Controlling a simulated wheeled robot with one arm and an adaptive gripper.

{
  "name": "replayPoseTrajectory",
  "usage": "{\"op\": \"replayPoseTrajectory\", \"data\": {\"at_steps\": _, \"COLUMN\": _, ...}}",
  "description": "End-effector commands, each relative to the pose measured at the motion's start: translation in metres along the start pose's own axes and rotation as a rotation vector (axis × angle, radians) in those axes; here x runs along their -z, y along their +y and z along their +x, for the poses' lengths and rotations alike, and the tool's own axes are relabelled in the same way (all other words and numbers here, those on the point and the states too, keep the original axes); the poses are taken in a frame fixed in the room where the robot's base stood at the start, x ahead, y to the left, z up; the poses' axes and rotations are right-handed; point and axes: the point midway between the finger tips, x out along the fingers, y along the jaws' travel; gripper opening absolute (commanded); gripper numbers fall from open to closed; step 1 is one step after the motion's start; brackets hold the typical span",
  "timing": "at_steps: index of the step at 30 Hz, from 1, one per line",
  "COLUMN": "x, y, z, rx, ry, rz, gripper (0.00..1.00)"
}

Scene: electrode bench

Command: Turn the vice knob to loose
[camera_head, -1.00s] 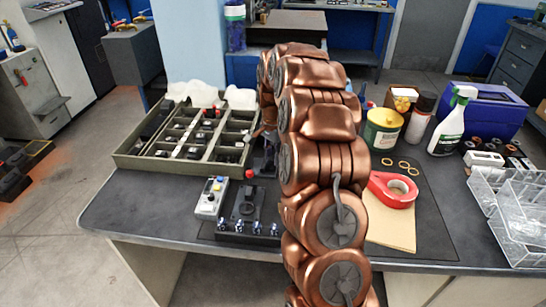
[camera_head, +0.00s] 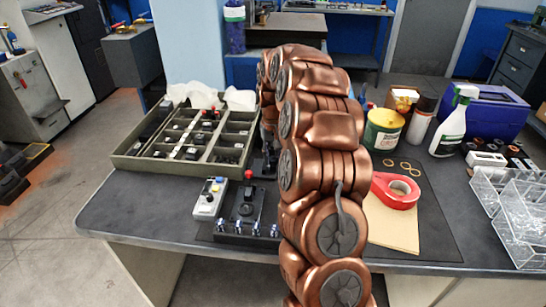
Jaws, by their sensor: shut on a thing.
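A dark upright fixture (camera_head: 263,163), which looks like the vice, stands on the bench just left of my copper arm, and the arm partly covers it. A small red ball-shaped knob (camera_head: 248,174) shows at its front left; I cannot tell for sure that it is the vice knob, nor how far it is turned. My arm reaches away over the bench and bends down behind itself near the fixture. My gripper is hidden behind the arm, so its fingers and any contact with the knob do not show.
A compartment tray (camera_head: 150,162) lies left of the fixture. A pale switch box (camera_head: 210,198) and a black terminal block (camera_head: 246,228) lie in front. Right of my arm are red tape (camera_head: 396,190), a green can (camera_head: 383,130), a spray bottle (camera_head: 453,124) and clear bins (camera_head: 515,215).

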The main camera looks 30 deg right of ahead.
Motion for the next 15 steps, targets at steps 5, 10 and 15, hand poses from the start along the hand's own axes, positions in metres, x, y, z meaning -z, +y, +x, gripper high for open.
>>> {"op": "replayPoseTrajectory", "data": {"at_steps": 5, "x": 0.0014, "y": -0.0007, "z": -0.0014, "rx": 0.002, "ry": 0.006, "rz": -0.167, "gripper": 0.00}}
{"op": "replayPoseTrajectory", "data": {"at_steps": 10, "x": 0.0015, "y": -0.0004, "z": -0.0017, "rx": 0.001, "ry": 0.006, "rz": -0.324, "gripper": 0.00}}
{"op": "replayPoseTrajectory", "data": {"at_steps": 15, "x": 0.0016, "y": -0.0006, "z": -0.0018, "rx": 0.001, "ry": 0.006, "rz": -0.461, "gripper": 0.00}}
